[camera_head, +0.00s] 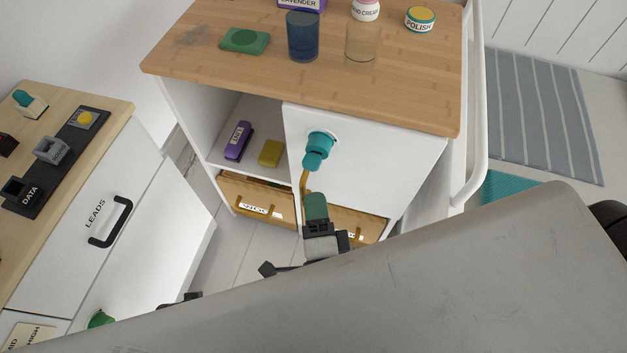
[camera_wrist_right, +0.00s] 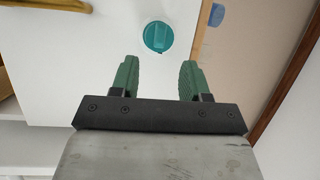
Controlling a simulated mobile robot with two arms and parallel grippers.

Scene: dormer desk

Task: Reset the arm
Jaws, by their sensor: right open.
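My right gripper (camera_head: 316,207) is in front of the white cabinet, below the round teal knob (camera_head: 320,145) on its door (camera_head: 375,150). In the right wrist view, my right gripper (camera_wrist_right: 157,66) has its two green fingers wide apart with nothing between them. The teal knob (camera_wrist_right: 158,36) is beyond the fingertips, near the gap's middle, with no visible contact. My left gripper cannot be made out in the head view.
The wooden top (camera_head: 200,62) carries a blue cup (camera_head: 302,38), a clear glass (camera_head: 362,45) and a polish jar (camera_head: 420,19). An open shelf holds a purple item (camera_head: 238,141) and a yellow block (camera_head: 271,153). Wooden drawers (camera_head: 257,203) are below. A white rail (camera_head: 478,110) stands right.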

